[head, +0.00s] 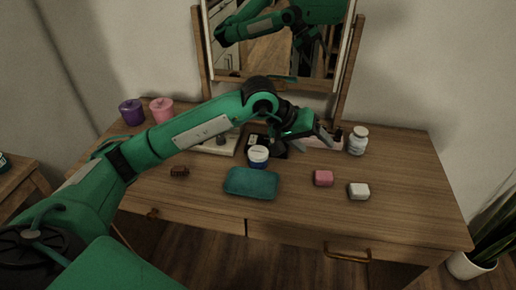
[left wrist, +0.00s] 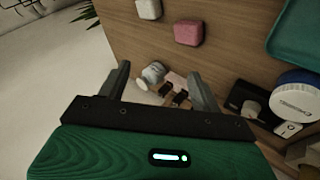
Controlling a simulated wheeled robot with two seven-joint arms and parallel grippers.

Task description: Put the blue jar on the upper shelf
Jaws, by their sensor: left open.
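The blue jar (head: 258,158) stands upright on the wooden dressing table, with a white lid and a blue body. In the left wrist view the jar (left wrist: 297,98) is at the right edge, outside the fingers. My left gripper (head: 326,136) is open and empty, above the back of the table, to the right of the jar and apart from it. Its two fingers (left wrist: 161,90) show in the left wrist view, with a white bottle and small dark items beyond them. I cannot make out a shelf in either view. My right gripper is not in view.
A teal case (head: 251,183) lies in front of the jar. A white bottle (head: 358,141), a pink block (head: 323,178) and a white block (head: 358,191) are to the right. Purple (head: 131,112) and pink (head: 161,110) pots stand back left. A mirror (head: 275,50) rises behind.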

